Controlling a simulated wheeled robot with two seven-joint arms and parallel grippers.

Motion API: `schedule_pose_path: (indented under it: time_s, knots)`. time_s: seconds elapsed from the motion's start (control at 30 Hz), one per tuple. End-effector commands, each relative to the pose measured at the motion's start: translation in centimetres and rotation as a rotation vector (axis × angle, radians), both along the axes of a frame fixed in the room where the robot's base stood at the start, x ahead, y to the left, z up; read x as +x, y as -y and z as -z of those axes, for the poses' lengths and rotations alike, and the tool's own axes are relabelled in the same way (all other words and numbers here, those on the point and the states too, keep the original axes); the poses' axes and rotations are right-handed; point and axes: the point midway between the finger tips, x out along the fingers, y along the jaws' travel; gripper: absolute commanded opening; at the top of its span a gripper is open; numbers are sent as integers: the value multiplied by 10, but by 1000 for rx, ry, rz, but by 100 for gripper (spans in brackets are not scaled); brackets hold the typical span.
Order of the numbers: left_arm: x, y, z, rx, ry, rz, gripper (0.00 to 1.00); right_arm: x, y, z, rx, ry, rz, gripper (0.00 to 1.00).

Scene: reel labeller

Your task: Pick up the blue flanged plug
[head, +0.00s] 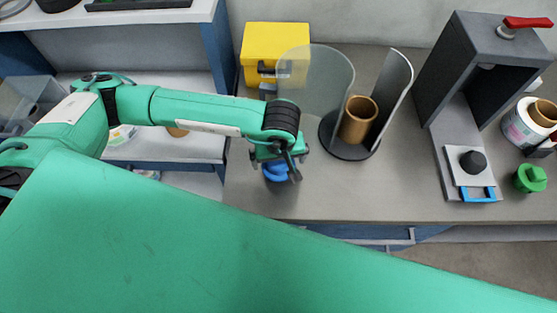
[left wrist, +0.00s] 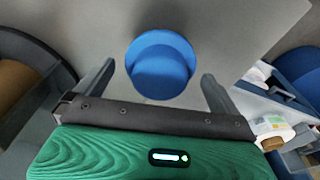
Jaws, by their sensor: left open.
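The blue flanged plug (head: 275,172) sits on the grey bench near its front left part, partly hidden by my gripper in the head view. In the left wrist view the plug (left wrist: 160,64) shows as a round blue flange with a narrower blue body. My left gripper (head: 284,165) is over the plug, and its fingers (left wrist: 158,82) are spread, one to each side of the plug in the picture. I see no finger touching it. My right gripper is not in view.
A round dark stand with curved clear walls (head: 344,150) and a brown core (head: 358,121) is close right of my gripper. A yellow box (head: 275,45) is behind. A grey press (head: 480,70) and a green plug (head: 530,179) are far right. The front middle bench is clear.

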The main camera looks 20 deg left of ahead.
Motion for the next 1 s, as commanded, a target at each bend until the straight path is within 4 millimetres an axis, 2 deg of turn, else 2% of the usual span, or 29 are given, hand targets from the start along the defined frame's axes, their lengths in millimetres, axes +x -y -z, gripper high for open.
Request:
schedule_pose_path:
  time_s: [0.03, 0.2, 0.4, 0.47, 0.63, 0.7, 1.0]
  knots:
    - [0, -1, 5, 0, -4, -1, 100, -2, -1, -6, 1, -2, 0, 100]
    - [2, -1, 19, 0, 0, 0, 100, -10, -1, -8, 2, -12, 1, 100]
    - [2, -1, 20, -1, 0, 0, 100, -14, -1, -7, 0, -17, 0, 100]
    - [2, -1, 20, -1, 0, 0, 90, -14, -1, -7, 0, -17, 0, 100]
    - [2, -1, 20, -1, 0, 0, 57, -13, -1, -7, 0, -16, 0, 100]
    - [2, -1, 20, -1, 0, 0, 53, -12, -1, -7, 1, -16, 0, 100]
    - [3, -1, 16, -2, 1, 0, 53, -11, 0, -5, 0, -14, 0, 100]
